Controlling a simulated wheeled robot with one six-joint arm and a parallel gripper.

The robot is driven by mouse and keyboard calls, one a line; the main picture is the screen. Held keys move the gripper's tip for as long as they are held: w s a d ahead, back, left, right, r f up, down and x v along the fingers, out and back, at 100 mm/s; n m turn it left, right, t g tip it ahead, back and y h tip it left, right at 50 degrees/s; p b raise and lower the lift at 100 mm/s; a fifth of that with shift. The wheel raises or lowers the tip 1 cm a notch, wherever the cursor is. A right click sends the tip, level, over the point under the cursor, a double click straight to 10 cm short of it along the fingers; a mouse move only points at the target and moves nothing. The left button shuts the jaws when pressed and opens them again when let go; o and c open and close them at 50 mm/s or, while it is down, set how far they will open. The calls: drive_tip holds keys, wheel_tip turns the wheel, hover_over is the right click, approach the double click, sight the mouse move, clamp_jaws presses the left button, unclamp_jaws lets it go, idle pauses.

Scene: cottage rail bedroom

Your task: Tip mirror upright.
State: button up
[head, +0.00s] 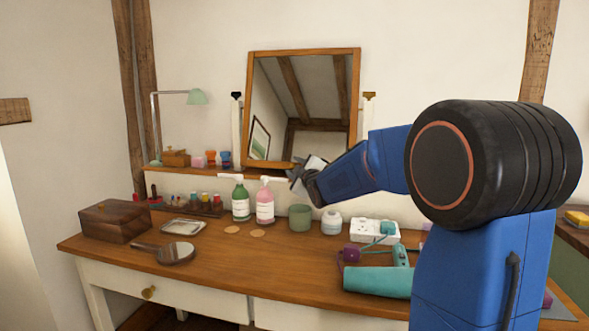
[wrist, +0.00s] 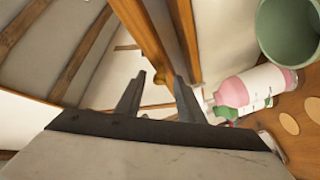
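The mirror (head: 300,108) has a wooden frame and hangs between two posts on the shelf at the back of the dressing table. Its glass reflects ceiling beams, so it seems tilted back; the exact angle is hard to tell. My gripper (head: 294,176) is at the mirror's lower edge, right of its middle. In the wrist view my gripper (wrist: 160,76) has its two fingers apart. The mirror's wooden frame (wrist: 148,35) runs toward the gap between them, with reflecting glass on the left. I cannot tell whether the fingers touch the frame.
A green bottle (head: 241,201) and a pink bottle (head: 265,204) stand below my gripper, beside a green cup (head: 300,217) and a jar (head: 332,222). A teal hair dryer (head: 377,281) and power strip (head: 347,231) lie right. A lamp (head: 196,97) stands left of the mirror.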

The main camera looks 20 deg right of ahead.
drive_tip(key=shift+c, duration=0.7)
clamp_jaws()
drive_tip(key=shift+w+d+f, duration=0.45)
drive_tip(key=shift+w+d, duration=0.1)
drive_tip(key=shift+w, duration=0.15)
drive_tip(key=shift+w+d+f, duration=0.4)
drive_tip(key=shift+w+d, duration=0.1)
drive_tip(key=shift+w, duration=0.25)
drive_tip(key=shift+w+d+f, duration=0.45)
drive_tip(key=shift+w+d, duration=0.1)
drive_tip(key=shift+w, duration=0.15)
drive_tip(key=shift+o, duration=0.7)
unclamp_jaws()
drive_tip(key=shift+w+f, duration=0.1)
drive_tip(key=shift+f, duration=0.05)
drive_tip(key=shift+r, duration=0.2)
